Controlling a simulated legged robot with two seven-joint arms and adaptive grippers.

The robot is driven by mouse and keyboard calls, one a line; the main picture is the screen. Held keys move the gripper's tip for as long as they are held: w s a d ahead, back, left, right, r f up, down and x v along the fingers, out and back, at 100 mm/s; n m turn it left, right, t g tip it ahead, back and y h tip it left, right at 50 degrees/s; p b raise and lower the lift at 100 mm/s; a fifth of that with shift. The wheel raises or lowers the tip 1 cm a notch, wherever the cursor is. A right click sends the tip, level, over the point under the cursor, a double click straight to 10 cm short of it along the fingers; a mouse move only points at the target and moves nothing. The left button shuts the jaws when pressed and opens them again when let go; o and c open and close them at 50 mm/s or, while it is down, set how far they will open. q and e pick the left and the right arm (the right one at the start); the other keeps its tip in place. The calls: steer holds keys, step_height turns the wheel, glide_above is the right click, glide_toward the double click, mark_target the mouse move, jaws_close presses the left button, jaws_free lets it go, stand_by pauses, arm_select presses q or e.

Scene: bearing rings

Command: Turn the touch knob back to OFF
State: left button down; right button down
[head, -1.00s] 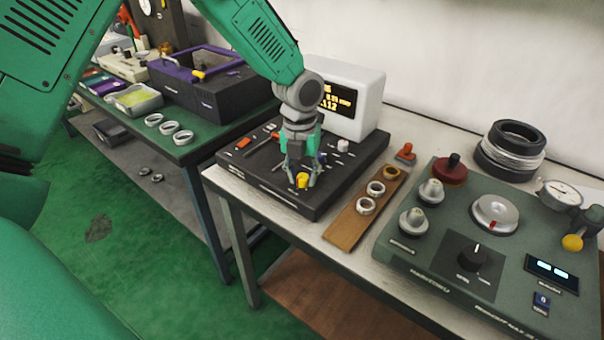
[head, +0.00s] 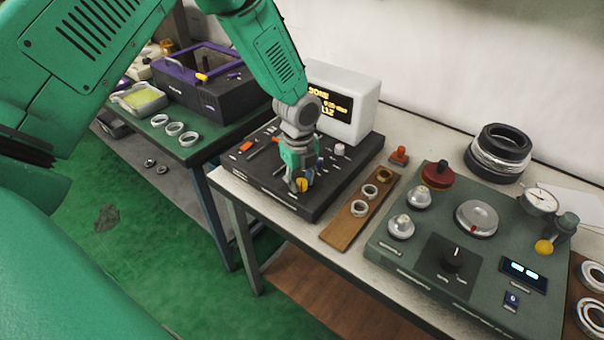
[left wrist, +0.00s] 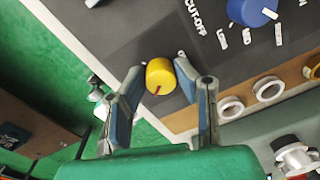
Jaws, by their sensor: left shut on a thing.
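A yellow knob (head: 302,184) stands at the front edge of the black control panel (head: 265,190). It also shows in the left wrist view (left wrist: 160,77), with a dark red pointer line on its face; its label is not readable. My left gripper (head: 299,184) reaches down from above and is shut on the yellow knob, one finger on each side; it shows in the left wrist view too (left wrist: 158,82). A blue knob (left wrist: 252,10) beside CUT-OFF lettering sits farther up the panel. My right gripper is not in view.
A white display box (head: 343,98) stands behind the panel. A wooden strip with rings (head: 343,231) lies to its right, then a green test unit (head: 405,262) with a black knob (head: 454,258). A second table with a purple-framed bin (head: 205,85) is at left.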

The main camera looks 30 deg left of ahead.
arm_select(q)
steer(key=n+p, duration=0.1)
steer(key=n, duration=0.2)
steer(key=shift+w+a+r+n+p, duration=0.1)
steer(key=shift+w+r+n+p, duration=0.1)
steer(key=shift+n+p, duration=0.2)
steer(key=n+p, duration=0.1)
steer(key=n, duration=0.3)
steer(key=shift+n, duration=0.3)
steer(key=n+p, duration=0.1)
steer(key=n, duration=0.3)
steer(key=shift+y, duration=0.3)
steer(key=n+p, duration=0.1)
steer(key=n, duration=0.4)
steer(key=shift+s+n, duration=0.1)
steer(key=shift+n, duration=0.3)
steer(key=n, duration=0.4)
steer(key=shift+f+n+p, duration=0.1)
steer(key=shift+n+p, duration=0.2)
steer(key=n, duration=0.5)
steer(key=shift+d, duration=0.2)
steer(key=n, duration=0.5)
steer(key=shift+f+n+g, duration=0.1)
steer(key=shift+n+g, duration=0.3)
steer(key=shift+d+n+p, duration=0.15)
steer(key=shift+n+p, duration=0.15)
steer(key=shift+n, duration=1.6)
